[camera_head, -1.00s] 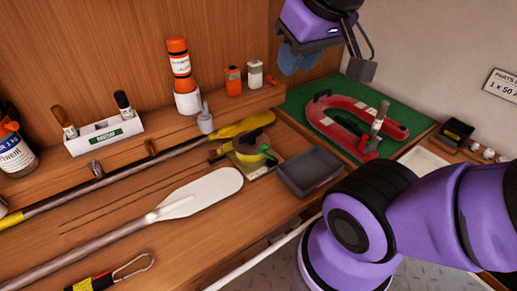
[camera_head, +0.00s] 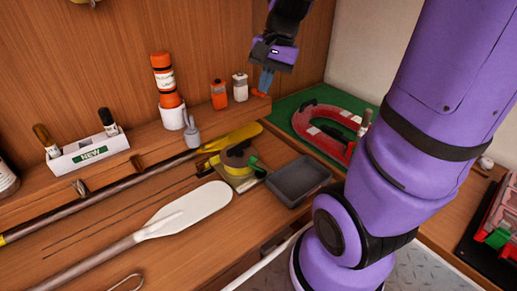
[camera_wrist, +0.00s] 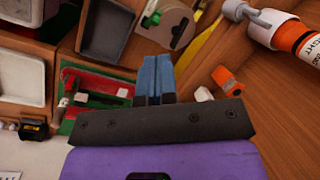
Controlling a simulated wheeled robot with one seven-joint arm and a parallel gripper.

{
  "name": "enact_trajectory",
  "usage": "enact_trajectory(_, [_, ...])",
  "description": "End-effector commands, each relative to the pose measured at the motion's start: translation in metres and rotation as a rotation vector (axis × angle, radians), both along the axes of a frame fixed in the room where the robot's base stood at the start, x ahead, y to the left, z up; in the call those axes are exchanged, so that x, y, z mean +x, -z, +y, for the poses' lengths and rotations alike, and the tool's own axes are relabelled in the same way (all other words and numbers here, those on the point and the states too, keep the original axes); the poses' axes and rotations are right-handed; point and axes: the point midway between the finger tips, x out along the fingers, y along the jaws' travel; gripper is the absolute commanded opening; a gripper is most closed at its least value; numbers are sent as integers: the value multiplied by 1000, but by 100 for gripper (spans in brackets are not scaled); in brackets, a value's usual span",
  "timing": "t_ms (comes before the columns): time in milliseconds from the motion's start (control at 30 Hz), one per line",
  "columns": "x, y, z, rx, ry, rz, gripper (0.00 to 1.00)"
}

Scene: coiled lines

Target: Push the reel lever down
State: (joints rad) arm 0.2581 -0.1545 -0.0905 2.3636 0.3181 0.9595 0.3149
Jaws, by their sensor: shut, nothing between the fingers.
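The reel (camera_head: 238,158) is a dark drum with yellow parts on a small pale base plate on the bench. It also shows at the top of the wrist view (camera_wrist: 172,22), partly cut off by the frame edge. I cannot clearly pick out its lever from its yellow and black parts. My gripper (camera_head: 265,84) has its blue fingers shut and empty, pointing down. It is above and behind the reel, near the right end of the back shelf, clear of the reel. The shut fingers also show in the wrist view (camera_wrist: 152,78).
A grey tray (camera_head: 299,181) lies right of the reel. A white paddle (camera_head: 190,205) lies in front. An orange bottle (camera_head: 163,80), an orange can (camera_head: 219,95) and a white can (camera_head: 240,87) stand on the shelf. A red horseshoe-shaped item (camera_head: 322,132) lies on a green mat.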

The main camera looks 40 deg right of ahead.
Motion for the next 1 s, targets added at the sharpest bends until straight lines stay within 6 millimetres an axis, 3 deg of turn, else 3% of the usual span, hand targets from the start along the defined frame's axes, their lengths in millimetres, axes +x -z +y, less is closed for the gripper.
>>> enact_trajectory(300, [30, 51, -42, 133, 292, 164, 0])
enact_trajectory(600, [46, 102, -80, 236, 544, 299, 0])
enact_trajectory(800, [49, 120, -94, 269, 634, 345, 0])
enact_trajectory(1000, [50, 125, -97, 277, 654, 356, 0])
